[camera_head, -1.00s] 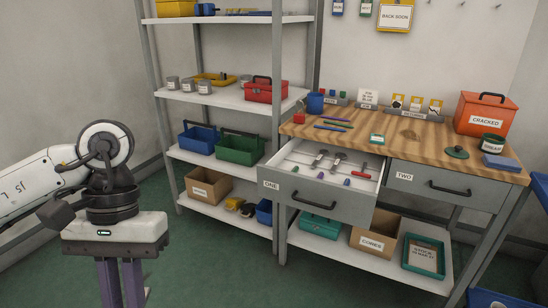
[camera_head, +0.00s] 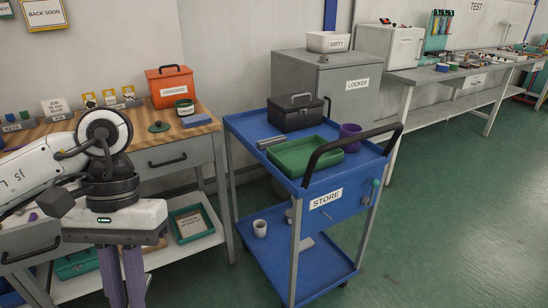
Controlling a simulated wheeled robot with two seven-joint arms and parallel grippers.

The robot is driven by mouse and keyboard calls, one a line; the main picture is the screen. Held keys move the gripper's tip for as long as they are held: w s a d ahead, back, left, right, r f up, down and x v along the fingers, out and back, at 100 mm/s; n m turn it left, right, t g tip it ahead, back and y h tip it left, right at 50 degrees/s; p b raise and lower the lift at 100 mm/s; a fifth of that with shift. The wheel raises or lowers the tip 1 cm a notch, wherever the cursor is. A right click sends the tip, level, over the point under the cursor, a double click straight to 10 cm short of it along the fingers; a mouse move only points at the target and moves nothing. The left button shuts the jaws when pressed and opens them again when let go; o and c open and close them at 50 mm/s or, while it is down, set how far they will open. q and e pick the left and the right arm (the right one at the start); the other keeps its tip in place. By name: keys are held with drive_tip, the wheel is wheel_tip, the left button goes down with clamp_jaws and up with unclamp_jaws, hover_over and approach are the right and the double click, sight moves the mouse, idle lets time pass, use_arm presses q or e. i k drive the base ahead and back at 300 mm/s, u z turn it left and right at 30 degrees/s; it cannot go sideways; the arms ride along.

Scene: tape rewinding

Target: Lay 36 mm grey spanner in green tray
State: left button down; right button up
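The green tray (camera_head: 283,163) is on the top of the blue cart marked STORE, and it looks empty. No spanner can be made out in this view. My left gripper (camera_head: 122,290) hangs at the lower left in front of the workbench, well left of the tray. Its two purple fingers point down and the tips are cut off by the bottom edge, so its opening and anything held are hidden. My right gripper is not in view.
On the cart (camera_head: 330,205), a black toolbox (camera_head: 297,117), purple cup (camera_head: 351,137) and grey bar (camera_head: 270,142) surround the tray. A dark handle (camera_head: 350,142) rises at its front right. A grey locker (camera_head: 330,80) stands behind. Floor at right is clear.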

sight(305, 159)
drive_tip(key=z, duration=0.65)
drive_tip(key=i, duration=1.65)
